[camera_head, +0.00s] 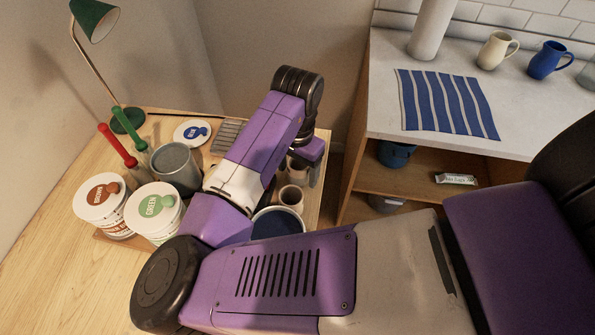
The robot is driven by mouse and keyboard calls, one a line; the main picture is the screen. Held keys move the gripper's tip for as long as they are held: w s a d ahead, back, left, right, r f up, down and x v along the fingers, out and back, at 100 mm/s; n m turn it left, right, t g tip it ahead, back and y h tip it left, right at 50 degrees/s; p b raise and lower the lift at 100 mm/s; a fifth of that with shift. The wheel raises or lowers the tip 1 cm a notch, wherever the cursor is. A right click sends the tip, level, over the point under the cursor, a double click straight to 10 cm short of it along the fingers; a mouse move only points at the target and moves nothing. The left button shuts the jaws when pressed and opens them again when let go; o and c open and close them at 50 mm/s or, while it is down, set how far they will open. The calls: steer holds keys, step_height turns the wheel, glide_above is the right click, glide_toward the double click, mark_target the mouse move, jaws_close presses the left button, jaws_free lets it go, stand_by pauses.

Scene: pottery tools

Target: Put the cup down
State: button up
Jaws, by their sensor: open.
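My gripper (309,158) is at the end of my purple arm, low over the right edge of the wooden table. Its fingertips are mostly hidden, and I see nothing held in it. Small beige cups stand just below and beside it, one upright and clear in view (291,197). A larger grey cup (176,168) stands upright on the table left of my arm. A cream mug (497,50) and a blue mug (548,61) stand on the counter at the back right. I cannot tell which cup the task names.
White tubs labelled brown (101,193) and green (155,205) stand at the table's left, near red (118,146) and green handled tools and a green lamp (95,20). A blue striped cloth (447,104) lies on the counter (385,60). A dark bowl (277,223) is partly behind my arm.

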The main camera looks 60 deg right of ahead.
step_height(320, 180, up, 11)
steer(key=b, duration=0.1)
stand_by(0.3)
stand_by(0.5)
